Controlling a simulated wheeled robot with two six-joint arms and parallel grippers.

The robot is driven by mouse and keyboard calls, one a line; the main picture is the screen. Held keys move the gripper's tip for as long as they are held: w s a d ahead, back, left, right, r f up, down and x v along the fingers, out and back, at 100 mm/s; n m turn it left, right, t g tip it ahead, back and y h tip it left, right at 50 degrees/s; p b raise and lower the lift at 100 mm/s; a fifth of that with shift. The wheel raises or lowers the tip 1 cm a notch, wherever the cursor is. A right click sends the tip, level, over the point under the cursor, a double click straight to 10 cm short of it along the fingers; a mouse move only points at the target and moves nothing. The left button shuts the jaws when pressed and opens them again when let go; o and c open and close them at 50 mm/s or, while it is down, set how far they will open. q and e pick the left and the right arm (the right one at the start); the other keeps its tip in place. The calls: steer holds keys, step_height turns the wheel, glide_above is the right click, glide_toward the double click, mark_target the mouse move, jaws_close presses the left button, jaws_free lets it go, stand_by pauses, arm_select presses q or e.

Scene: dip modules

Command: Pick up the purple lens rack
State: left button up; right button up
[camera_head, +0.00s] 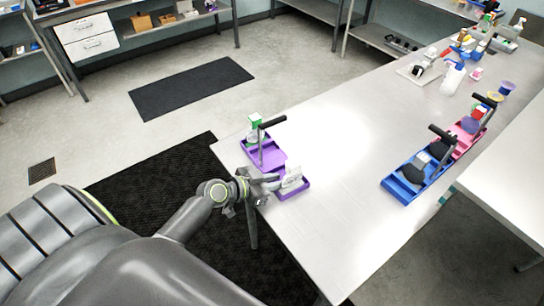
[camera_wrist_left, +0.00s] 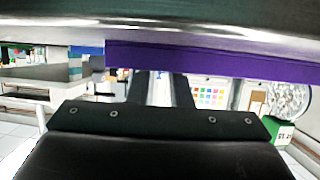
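The purple lens rack (camera_head: 268,158) stands at the left edge of the long white table, with a post and a black handle bar (camera_head: 272,122) above it. A white and green box (camera_head: 253,124) and a white item (camera_head: 291,177) sit in it. My left gripper (camera_head: 266,187) is at the rack's near left side, low by its front section; contact cannot be told. In the left wrist view a purple edge of the rack (camera_wrist_left: 210,62) crosses above the two dark fingers (camera_wrist_left: 163,90), which stand apart with a gap between them. My right gripper is out of view.
A blue rack (camera_head: 418,176) and a pink rack (camera_head: 467,137) with black handles stand at the table's right side. Bottles and small items, including a white bottle (camera_head: 453,80), crowd the far end. The table's middle (camera_head: 345,150) is clear.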

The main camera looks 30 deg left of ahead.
arm_select(q)
steer(key=shift+x, duration=0.95)
steer(key=shift+f, duration=0.1)
steer(key=shift+c, duration=0.5)
steer(key=shift+s, duration=0.1)
jaws_close()
